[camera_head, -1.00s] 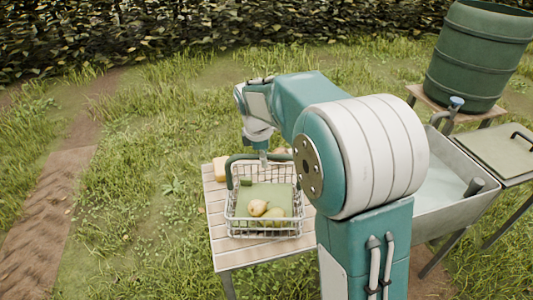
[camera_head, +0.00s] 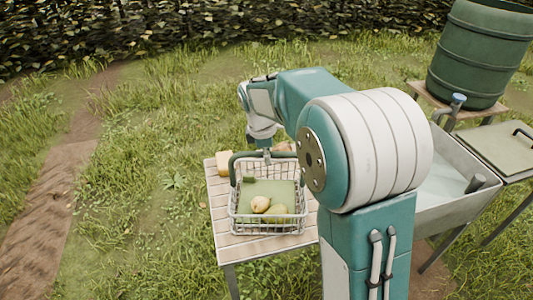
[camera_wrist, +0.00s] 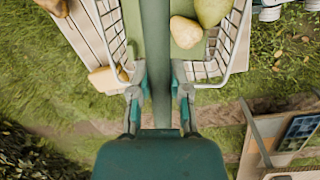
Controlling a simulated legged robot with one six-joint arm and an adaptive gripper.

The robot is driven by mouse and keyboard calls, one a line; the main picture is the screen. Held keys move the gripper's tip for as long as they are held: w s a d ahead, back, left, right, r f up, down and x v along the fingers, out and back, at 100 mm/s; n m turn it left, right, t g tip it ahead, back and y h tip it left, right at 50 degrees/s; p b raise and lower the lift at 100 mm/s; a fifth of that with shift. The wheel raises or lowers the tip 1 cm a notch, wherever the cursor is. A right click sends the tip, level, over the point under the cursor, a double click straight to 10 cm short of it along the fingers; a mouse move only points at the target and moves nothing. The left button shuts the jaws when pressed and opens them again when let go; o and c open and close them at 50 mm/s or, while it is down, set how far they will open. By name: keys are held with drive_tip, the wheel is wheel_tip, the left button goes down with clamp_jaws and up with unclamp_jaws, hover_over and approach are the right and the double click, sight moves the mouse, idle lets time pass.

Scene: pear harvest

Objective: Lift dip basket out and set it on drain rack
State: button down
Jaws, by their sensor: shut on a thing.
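The dip basket (camera_head: 268,227) is a wire basket with a green arched handle, over the pale slatted wooden stand in the head view. Two or more pears (camera_head: 260,204) lie in it, over a green surface. In the wrist view its wire wall (camera_wrist: 233,50) shows on both sides of the handle (camera_wrist: 156,35). My gripper (camera_wrist: 160,90) is shut on the handle; it also shows in the head view (camera_head: 266,158). The slatted stand (camera_head: 222,215), possibly the drain rack, is under the basket. I cannot tell whether the basket touches it.
A yellowish block (camera_head: 224,163) sits on the stand's back left corner, beside the basket. A grey basin (camera_head: 455,200) with pale water stands at the right, behind my arm. A green barrel (camera_head: 480,60) stands behind it. Grass lies open on the left.

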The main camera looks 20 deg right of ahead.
drive_tip(key=shift+d, duration=0.3)
drive_tip(key=c, duration=0.5)
unclamp_jaws()
drive_tip(key=shift+a+f, duration=0.1)
wheel_tip(320, 180, up, 11)
drive_tip(key=a, duration=0.2)
drive_tip(key=s+r+m+t, duration=0.1)
drive_tip(key=s+r+m, duration=0.2)
drive_tip(key=s, duration=0.4)
drive_tip(key=s+f+m+t, duration=0.2)
drive_tip(key=s+m, duration=0.4)
drive_tip(key=s, duration=0.4)
drive_tip(key=s+d+f+m+t+y, duration=0.1)
drive_tip(key=s+f+m, duration=0.2)
drive_tip(key=s+m, duration=0.3)
drive_tip(key=s, duration=0.4)
drive_tip(key=shift+s+d+f+t+y, duration=0.2)
drive_tip(key=shift+f+t+y, duration=0.1)
drive_tip(key=shift+f+t, duration=0.1)
